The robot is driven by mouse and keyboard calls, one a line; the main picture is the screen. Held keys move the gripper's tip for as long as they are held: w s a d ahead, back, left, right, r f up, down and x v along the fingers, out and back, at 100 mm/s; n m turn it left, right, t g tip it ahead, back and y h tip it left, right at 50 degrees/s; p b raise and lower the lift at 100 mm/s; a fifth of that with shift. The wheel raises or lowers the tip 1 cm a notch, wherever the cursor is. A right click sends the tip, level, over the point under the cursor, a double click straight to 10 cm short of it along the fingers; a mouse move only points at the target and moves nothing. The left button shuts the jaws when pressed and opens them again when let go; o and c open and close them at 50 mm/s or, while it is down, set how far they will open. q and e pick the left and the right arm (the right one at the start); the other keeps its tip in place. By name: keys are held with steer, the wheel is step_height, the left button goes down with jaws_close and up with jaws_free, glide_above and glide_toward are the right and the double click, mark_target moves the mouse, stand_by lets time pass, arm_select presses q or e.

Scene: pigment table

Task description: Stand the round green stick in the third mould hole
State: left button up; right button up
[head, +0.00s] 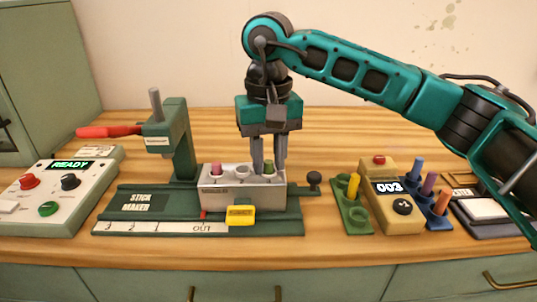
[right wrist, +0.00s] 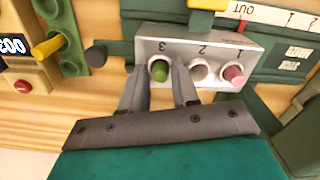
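The green stick (head: 268,168) stands upright in the hole marked 3 of the pale grey mould block (head: 240,195). It also shows in the right wrist view (right wrist: 160,70), where its round end faces the camera. My right gripper (head: 268,160) points straight down over that hole. Its two fingers (right wrist: 160,75) are apart, one on each side of the green stick, with gaps visible between. The hole marked 2 (right wrist: 199,68) looks pale; I cannot tell whether it is empty. A pink stick (right wrist: 233,76) stands in the hole marked 1. My left gripper is out of view.
The green stick maker (head: 145,204) has a red lever (head: 108,131) at left and a yellow tag (head: 240,215) in front. A green rack (head: 358,221) with a yellow stick, a counter box (head: 398,212) and a blue rack (head: 437,221) stand right. A control box (head: 50,200) stands left.

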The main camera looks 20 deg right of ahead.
steer(key=shift+o, duration=1.4)
step_height(320, 180, up, 13)
steer(key=p, duration=0.2)
steer(key=shift+s+f, duration=0.1)
